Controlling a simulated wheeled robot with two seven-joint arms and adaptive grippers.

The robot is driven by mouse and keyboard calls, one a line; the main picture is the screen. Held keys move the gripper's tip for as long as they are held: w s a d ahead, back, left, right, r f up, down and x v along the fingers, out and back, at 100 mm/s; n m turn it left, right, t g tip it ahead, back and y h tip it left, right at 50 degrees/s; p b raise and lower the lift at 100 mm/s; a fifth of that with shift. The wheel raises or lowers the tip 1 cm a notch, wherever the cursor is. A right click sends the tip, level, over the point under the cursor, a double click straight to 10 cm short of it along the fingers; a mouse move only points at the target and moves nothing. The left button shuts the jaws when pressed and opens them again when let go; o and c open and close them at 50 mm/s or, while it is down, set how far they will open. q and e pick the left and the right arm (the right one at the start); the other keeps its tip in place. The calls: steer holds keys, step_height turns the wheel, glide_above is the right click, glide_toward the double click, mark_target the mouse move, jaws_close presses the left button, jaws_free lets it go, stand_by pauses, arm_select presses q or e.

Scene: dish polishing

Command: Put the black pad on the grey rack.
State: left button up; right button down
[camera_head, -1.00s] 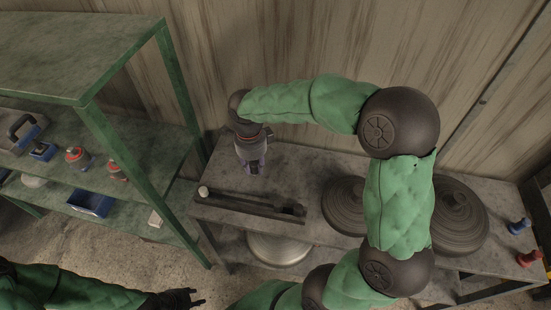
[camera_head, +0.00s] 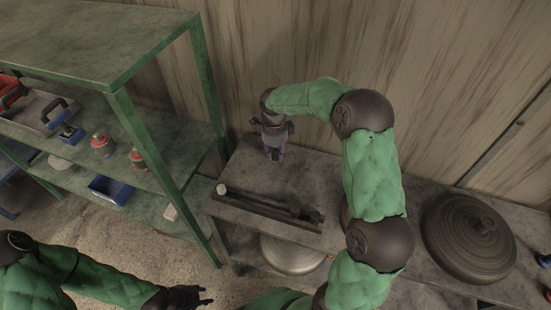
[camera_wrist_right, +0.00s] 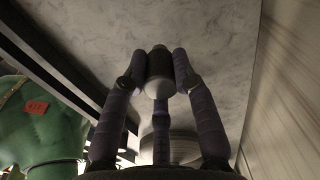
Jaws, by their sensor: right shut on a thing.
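My right gripper (camera_head: 273,157) hangs above the back left of the grey table in the head view, fingers pointing down. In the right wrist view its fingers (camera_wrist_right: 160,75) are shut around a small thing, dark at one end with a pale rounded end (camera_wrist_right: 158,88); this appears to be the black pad. A long dark slotted rack (camera_head: 265,208) lies along the table's front left edge, nearer the camera than the gripper. A pale round-topped piece (camera_head: 221,189) stands at its left end.
A green shelf (camera_head: 120,96) with a blue tray (camera_head: 110,190) and red-topped bottles stands left of the table. A large dark ridged dish (camera_head: 470,238) lies on the right of the table. A pale dish (camera_head: 292,254) is underneath. A wooden wall closes the back.

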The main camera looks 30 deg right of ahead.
mark_target(275, 157)
steer(key=shift+w+d+f, duration=0.1)
steer(key=shift+f, duration=1.55)
steer(key=shift+f+b, duration=0.15)
steer(key=shift+b, duration=0.2)
steer(key=c, duration=1)
jaws_free()
steer(key=shift+r, duration=0.2)
steer(key=r+p, duration=0.1)
steer(key=r, duration=0.5)
steer(key=r+p, duration=0.1)
steer(key=r, duration=0.5)
steer(key=shift+a, duration=0.2)
